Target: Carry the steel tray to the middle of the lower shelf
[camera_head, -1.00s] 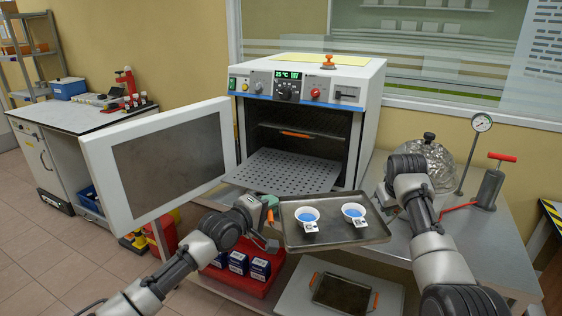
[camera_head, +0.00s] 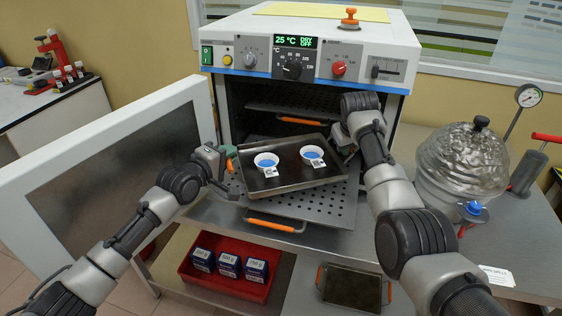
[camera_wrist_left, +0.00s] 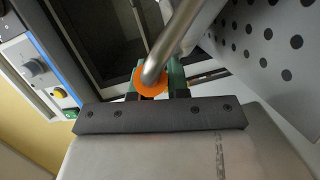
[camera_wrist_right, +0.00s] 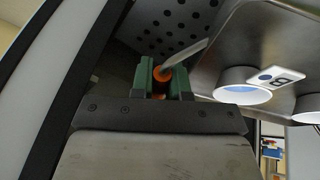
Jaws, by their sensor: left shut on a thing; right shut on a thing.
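The steel tray (camera_head: 292,172) is held between my two grippers in front of the open oven, above the perforated lower shelf (camera_head: 300,207). Two white dishes with blue contents, one left (camera_head: 266,163) and one right (camera_head: 312,156), stand upright on it, each with a small label. My left gripper (camera_head: 226,163) is shut on the tray's left handle, whose orange grip (camera_wrist_left: 152,86) shows in the left wrist view. My right gripper is shut on the right handle, whose orange grip (camera_wrist_right: 163,80) shows in the right wrist view; the forearm partly hides it in the head view.
The oven (camera_head: 310,62) has its door (camera_head: 90,165) swung open to the left. An upper shelf with an orange handle (camera_head: 300,121) is inside. A glass desiccator (camera_head: 462,165) stands to the right. A red bin (camera_head: 190,268) and another tray (camera_head: 352,288) are below.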

